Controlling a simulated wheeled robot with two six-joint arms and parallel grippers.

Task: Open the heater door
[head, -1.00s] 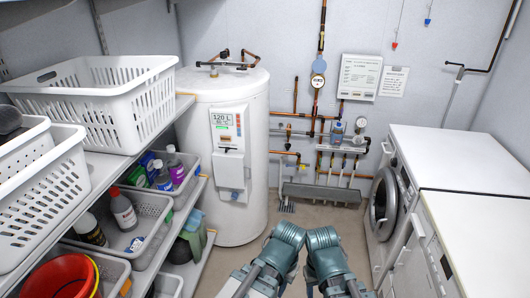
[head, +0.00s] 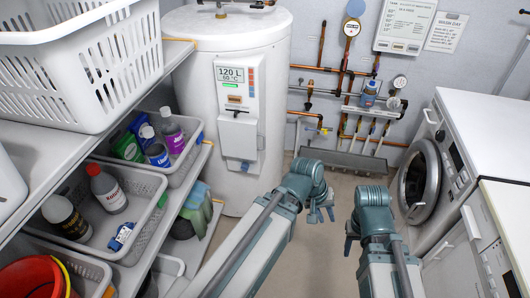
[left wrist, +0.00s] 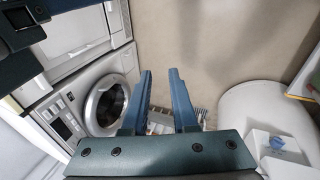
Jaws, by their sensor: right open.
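The heater is a large white cylinder (head: 205,80) at the centre left of the head view. Its front box has a "120 L 60 °C" display (head: 231,75) and a plain white lower door panel (head: 237,138), which looks shut. My left gripper (head: 321,214) is right of and below the box, clear of the heater. In the left wrist view its two blue fingers (left wrist: 161,73) are apart with nothing between them, and the heater (left wrist: 248,108) is at the right. My right gripper (head: 349,243) is lower and farther right, open, with nothing visible in it.
Shelves with baskets and bottles (head: 110,195) line the left side. A washing machine (head: 470,130) stands at the right. Pipes and valves (head: 350,100) are on the back wall, with a grey trough (head: 345,163) below. Floor between is clear.

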